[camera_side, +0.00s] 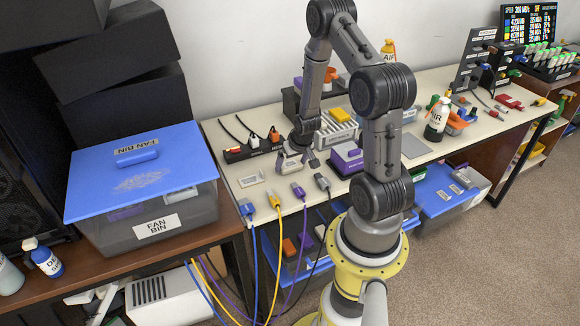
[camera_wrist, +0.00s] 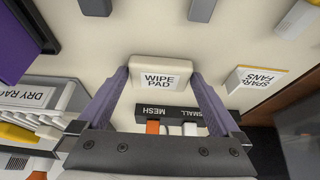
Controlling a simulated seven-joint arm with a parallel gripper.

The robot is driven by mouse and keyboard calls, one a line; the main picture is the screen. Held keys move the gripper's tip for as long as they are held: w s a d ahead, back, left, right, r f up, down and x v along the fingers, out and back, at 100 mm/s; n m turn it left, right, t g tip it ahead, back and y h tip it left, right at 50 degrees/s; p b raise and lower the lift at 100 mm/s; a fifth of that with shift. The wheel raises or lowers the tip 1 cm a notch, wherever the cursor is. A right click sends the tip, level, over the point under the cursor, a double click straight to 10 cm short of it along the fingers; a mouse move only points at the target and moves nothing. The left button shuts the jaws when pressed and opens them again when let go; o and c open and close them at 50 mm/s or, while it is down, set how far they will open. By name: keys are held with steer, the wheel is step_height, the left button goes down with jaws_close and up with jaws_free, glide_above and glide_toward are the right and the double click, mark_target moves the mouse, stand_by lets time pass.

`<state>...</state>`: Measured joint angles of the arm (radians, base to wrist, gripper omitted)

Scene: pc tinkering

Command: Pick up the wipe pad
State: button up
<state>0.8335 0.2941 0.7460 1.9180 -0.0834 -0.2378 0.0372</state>
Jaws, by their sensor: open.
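The wipe pad (camera_wrist: 160,66) is a small pale block with a white label reading "WIPE PAD", lying on the cream bench top. My gripper (camera_wrist: 158,80) is open in the wrist view, with its two purple-grey fingers apart, one on each side of the pad. I cannot tell whether either finger touches it. In the side view my gripper (camera_side: 296,160) is low over the left part of the bench, and it partly hides the pad there.
A black strip (camera_wrist: 181,117) labelled "MESH" and "SMALL" is close to the pad. A "SPARE FANS" block (camera_wrist: 257,85) lies to the right. A "DRY RACK" (camera_wrist: 30,96) and a purple box (camera_wrist: 22,42) are at left.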

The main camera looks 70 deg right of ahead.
steer(key=c, duration=1)
steer(key=shift+o, duration=0.2)
steer(key=shift+r, duration=0.1)
steer(key=shift+r, duration=0.55)
steer(key=s+a+r, duration=0.9)
steer(key=a+r, duration=0.1)
steer(key=r, duration=0.1)
steer(key=shift+s+a+r, duration=0.15)
steer(key=shift+s+r, duration=0.15)
steer(key=shift+r, duration=0.05)
steer(key=o, duration=0.6)
steer(key=c, duration=1)
